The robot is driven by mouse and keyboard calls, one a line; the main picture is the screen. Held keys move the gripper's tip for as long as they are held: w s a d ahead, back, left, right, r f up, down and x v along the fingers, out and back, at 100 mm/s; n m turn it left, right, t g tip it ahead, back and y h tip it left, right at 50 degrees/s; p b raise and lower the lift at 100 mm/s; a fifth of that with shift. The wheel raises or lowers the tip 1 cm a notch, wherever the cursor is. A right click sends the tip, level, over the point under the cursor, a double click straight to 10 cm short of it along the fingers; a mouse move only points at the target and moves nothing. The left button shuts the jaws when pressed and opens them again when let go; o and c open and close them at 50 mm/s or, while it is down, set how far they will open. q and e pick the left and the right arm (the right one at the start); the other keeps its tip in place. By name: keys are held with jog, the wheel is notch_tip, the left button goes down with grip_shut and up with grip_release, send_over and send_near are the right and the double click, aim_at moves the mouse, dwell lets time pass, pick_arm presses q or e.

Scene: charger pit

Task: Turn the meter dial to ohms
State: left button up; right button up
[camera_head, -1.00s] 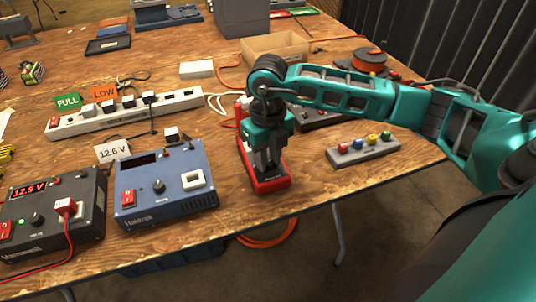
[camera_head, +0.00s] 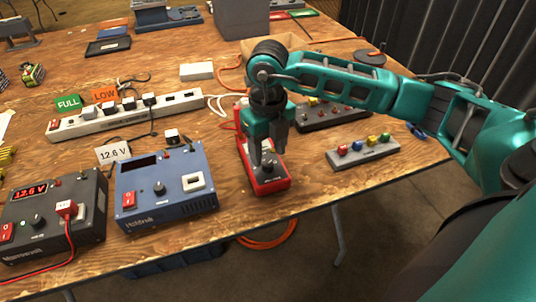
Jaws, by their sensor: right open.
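The meter is a red-edged handheld unit (camera_head: 274,183) with a dark face, lying on the wooden table right of the blue power supply. Its dial (camera_head: 267,160) is a dark round knob on the face, partly covered by my gripper; its setting is too small to read. My right gripper (camera_head: 268,159) points down over the meter, its fingers apart at the dial. I cannot tell whether they touch it. The meter's upper part is largely hidden behind the gripper. My left gripper is not in view.
A blue power supply (camera_head: 140,201) and a dark one reading 12.6 (camera_head: 75,243) stand at left. A power strip (camera_head: 75,126) lies behind them. A grey block with coloured buttons (camera_head: 364,155) sits right of the meter. The table's front edge is close.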

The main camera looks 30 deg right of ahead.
aim_at(269, 164)
pick_arm(q)
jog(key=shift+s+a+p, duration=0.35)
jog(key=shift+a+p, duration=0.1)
jog(key=shift+p, duration=0.05)
pick_arm(e)
notch_tip(269, 164, up, 10)
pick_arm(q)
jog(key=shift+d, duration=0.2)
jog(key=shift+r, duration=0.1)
pick_arm(e)
jog(key=shift+s+f, duration=0.1)
